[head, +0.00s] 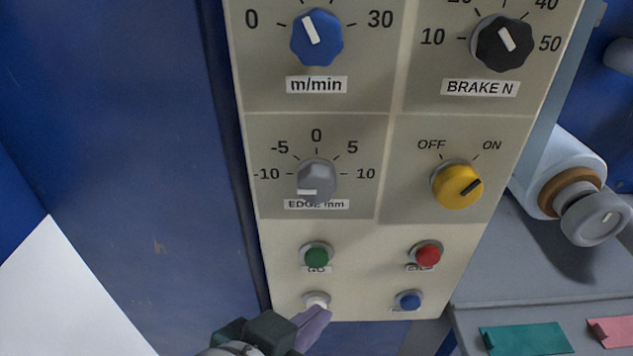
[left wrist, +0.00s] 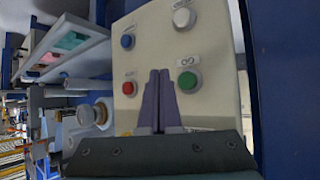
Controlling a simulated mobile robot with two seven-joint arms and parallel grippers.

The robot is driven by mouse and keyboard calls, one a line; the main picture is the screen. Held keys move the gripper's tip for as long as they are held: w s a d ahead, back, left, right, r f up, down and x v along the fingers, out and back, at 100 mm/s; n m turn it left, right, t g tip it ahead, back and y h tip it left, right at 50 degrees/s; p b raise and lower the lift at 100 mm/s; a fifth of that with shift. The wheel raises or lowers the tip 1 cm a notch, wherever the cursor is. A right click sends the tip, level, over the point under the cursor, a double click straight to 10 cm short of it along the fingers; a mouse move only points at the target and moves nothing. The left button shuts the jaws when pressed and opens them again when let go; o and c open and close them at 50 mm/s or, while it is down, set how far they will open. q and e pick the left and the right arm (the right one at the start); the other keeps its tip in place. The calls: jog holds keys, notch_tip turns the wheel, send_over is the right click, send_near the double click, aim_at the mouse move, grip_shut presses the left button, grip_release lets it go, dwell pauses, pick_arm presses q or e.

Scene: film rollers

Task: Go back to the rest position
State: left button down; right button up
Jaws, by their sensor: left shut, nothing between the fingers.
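My left gripper (head: 314,326) is at the bottom edge of the head view, just below the white button (head: 317,300) of the control panel (head: 345,280). In the left wrist view its two purple fingers (left wrist: 159,78) are together and empty, in front of the panel. I cannot tell whether the fingertips touch the panel. The wrist view also shows the white button (left wrist: 184,18), the green button (left wrist: 187,80), the blue button (left wrist: 127,41) and the red button (left wrist: 129,88). My right gripper is in neither view.
The panel also carries a blue knob (head: 317,38), a black knob (head: 502,43), a grey knob (head: 317,180) and a yellow switch (head: 457,185). A white roller (head: 562,170) lies to the right above a grey surface with a teal piece (head: 525,339) and a pink piece (head: 612,331).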

pick_arm(q)
jog(key=shift+r, duration=0.1)
jog(key=s+a+r+n+g+y+p, duration=0.1)
jog(key=s+a+r+g+y+p, duration=0.1)
jog(key=s+a+r+p, duration=0.6)
jog(key=s+a+r+n+g+y+p, duration=0.2)
jog(key=s+a+r+p, duration=0.15)
jog(key=r+p, duration=0.55)
jog(key=s+a+r+n+g+y+p, duration=0.15)
jog(key=s+a+r+p, duration=0.45)
jog(key=r, duration=0.6)
notch_tip(320, 180, up, 35)
jog(key=w+p, duration=0.1)
jog(key=p, duration=3.3)
jog(key=shift+w+a+r, duration=0.15)
jog(key=shift+w, duration=0.2)
